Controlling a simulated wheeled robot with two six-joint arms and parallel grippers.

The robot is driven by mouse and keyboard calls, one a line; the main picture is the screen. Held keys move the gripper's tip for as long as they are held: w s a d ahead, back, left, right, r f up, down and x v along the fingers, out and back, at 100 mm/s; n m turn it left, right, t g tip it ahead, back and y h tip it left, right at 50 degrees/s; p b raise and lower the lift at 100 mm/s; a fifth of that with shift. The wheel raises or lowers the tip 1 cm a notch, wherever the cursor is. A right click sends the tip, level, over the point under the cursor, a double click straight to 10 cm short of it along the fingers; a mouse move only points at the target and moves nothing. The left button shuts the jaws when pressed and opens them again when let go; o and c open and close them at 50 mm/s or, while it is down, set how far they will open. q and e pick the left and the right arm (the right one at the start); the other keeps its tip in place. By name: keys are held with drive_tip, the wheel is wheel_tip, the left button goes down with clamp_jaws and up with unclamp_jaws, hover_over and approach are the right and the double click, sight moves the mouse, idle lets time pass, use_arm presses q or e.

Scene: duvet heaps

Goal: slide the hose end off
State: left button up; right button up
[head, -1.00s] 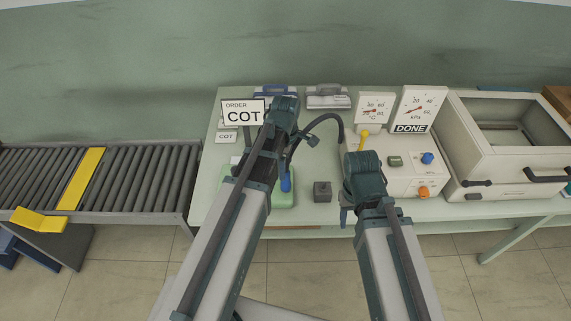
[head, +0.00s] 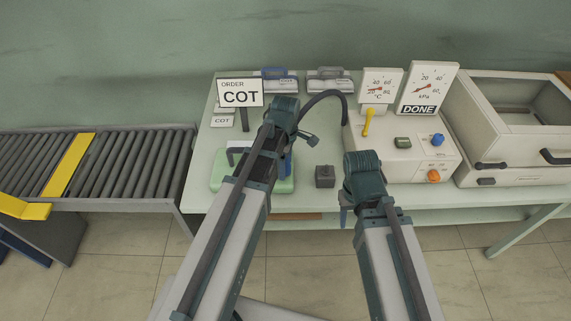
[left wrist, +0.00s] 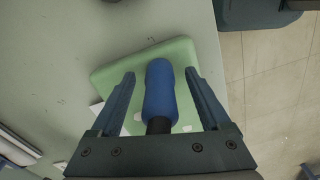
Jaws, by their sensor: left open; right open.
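A black hose (head: 327,94) arcs from the beige control box and drops behind my left arm. Its blue end (left wrist: 160,90) lies over a green pad (left wrist: 108,78) in the left wrist view. A sliver of the blue end also shows beside my left arm in the head view (head: 289,164). My left gripper (left wrist: 160,73) is open, with one finger on each side of the blue end and gaps showing on both sides. Whether the end is seated on something below is hidden. My right gripper (head: 345,202) is open and empty in front of the control box, mostly hidden by its wrist.
The control box (head: 385,150) has a yellow lever, knobs and a DONE sign (head: 418,109). A small dark block (head: 325,176) stands between my arms. An ORDER COT sign (head: 240,93) stands behind the pad. A roller conveyor (head: 120,165) is left, a beige open chamber (head: 510,115) right.

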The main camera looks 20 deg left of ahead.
use_arm(q)
clamp_jaws()
drive_tip(key=shift+r+p, duration=2.75)
